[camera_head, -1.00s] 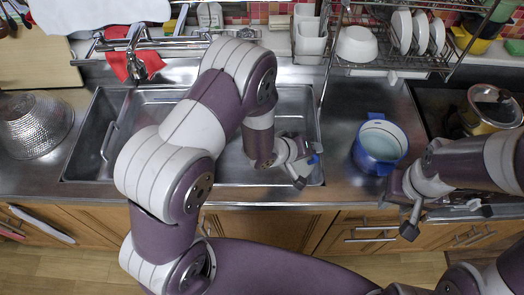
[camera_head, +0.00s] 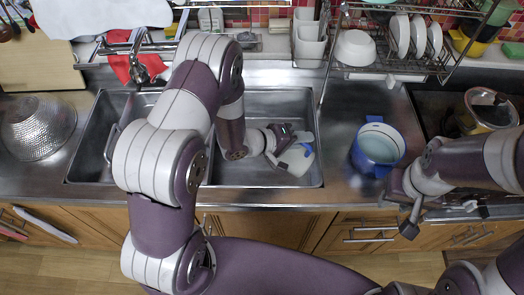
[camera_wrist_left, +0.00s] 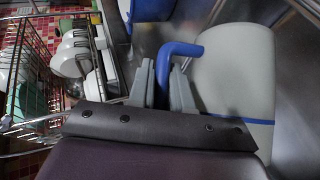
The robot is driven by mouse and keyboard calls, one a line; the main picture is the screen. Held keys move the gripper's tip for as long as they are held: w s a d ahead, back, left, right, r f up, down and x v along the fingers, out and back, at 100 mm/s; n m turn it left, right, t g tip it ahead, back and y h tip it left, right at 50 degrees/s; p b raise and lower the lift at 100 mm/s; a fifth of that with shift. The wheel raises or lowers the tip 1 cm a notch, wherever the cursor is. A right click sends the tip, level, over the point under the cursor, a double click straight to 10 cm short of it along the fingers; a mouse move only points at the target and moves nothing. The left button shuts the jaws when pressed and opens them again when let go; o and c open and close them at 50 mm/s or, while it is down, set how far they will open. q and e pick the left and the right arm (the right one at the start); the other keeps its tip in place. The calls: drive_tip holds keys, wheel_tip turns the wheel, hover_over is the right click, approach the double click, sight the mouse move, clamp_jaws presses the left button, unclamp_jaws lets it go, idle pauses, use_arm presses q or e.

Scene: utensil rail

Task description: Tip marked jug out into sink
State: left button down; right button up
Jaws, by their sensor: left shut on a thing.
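My left gripper (camera_head: 282,142) is over the right part of the sink (camera_head: 230,97), shut on the blue handle (camera_wrist_left: 180,50) of a pale jug. The jug (camera_head: 299,162) hangs tilted over the basin, partly hidden by the gripper. In the left wrist view the jug (camera_wrist_left: 237,75) shows a pale wall with a blue band, lying right of the fingers. Its mouth and contents cannot be made out. My right gripper (camera_head: 445,219) is open and empty at the counter's front edge.
A blue container (camera_head: 377,149) with a pale inside stands on the counter right of the sink. A dish rack (camera_head: 395,60), a lidded pot (camera_head: 487,110) and a metal colander (camera_head: 38,122) stand around. The faucet (camera_head: 137,60) is behind the sink's left side.

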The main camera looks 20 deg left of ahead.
use_arm(q)
drive_tip(key=shift+w+a+r+n+h+p, duration=0.15)
drive_tip(key=shift+a+r+n+h+p, duration=0.2)
drive_tip(key=shift+a+r+h, duration=0.25)
drive_tip(key=shift+w+a+r+n+h+p, duration=0.15)
drive_tip(key=shift+a+r+n+h+p, duration=0.25)
drive_tip(key=shift+a, duration=0.3)
drive_tip(key=shift+w+a+r+n+t+h, duration=0.2)
drive_tip(key=shift+a+r+n+h, duration=0.15)
drive_tip(key=shift+a, duration=0.3)
drive_tip(key=shift+w+a+r+n+t+h, duration=0.1)
drive_tip(key=shift+a+r+n+t+h, duration=0.1)
drive_tip(key=shift+a+r+h, duration=0.35)
drive_tip(key=shift+a, duration=0.6)
